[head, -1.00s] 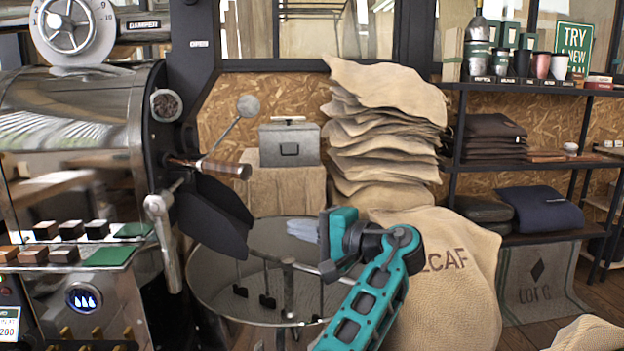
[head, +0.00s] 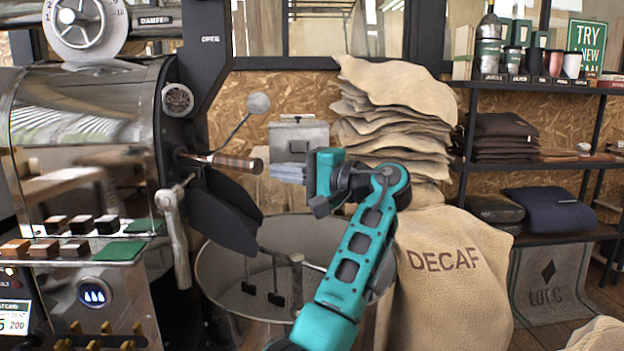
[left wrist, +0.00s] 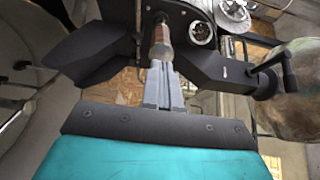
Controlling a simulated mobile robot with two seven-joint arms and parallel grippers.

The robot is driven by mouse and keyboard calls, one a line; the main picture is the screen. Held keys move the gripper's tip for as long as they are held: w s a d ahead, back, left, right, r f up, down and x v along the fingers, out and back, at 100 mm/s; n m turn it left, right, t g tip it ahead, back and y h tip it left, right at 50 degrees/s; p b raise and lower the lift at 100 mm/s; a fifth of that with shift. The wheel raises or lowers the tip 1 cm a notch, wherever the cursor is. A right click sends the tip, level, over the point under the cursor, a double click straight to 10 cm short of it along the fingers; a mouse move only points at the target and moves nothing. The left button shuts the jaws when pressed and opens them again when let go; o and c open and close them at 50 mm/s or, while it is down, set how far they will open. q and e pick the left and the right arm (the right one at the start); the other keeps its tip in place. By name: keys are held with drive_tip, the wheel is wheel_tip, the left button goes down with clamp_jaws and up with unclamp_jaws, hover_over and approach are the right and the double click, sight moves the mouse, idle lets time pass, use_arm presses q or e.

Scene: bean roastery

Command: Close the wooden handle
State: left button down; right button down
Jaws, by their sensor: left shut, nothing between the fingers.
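The wooden handle (head: 232,163) sticks out to the right from the front of the roaster, roughly level. In the left wrist view the handle (left wrist: 161,45) shows end-on just beyond my fingertips. My left gripper (head: 275,171) is shut and empty, its grey fingers pointing left at the handle's end. In the left wrist view the shut fingers (left wrist: 163,75) line up with the handle; whether they touch it I cannot tell. My right gripper is not in view.
The steel roaster (head: 85,110) fills the left side, with a black chute (head: 222,212) below the handle. A round cooling tray (head: 225,275) stands under my arm. A decaf sack (head: 455,285) and stacked sacks (head: 395,105) stand to the right.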

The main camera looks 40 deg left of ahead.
sight(227, 160)
use_arm(q)
drive_tip(key=shift+s+a, duration=0.15)
drive_tip(key=shift+a, duration=1.2)
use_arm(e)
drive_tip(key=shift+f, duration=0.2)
use_arm(q)
drive_tip(key=shift+a, duration=0.1)
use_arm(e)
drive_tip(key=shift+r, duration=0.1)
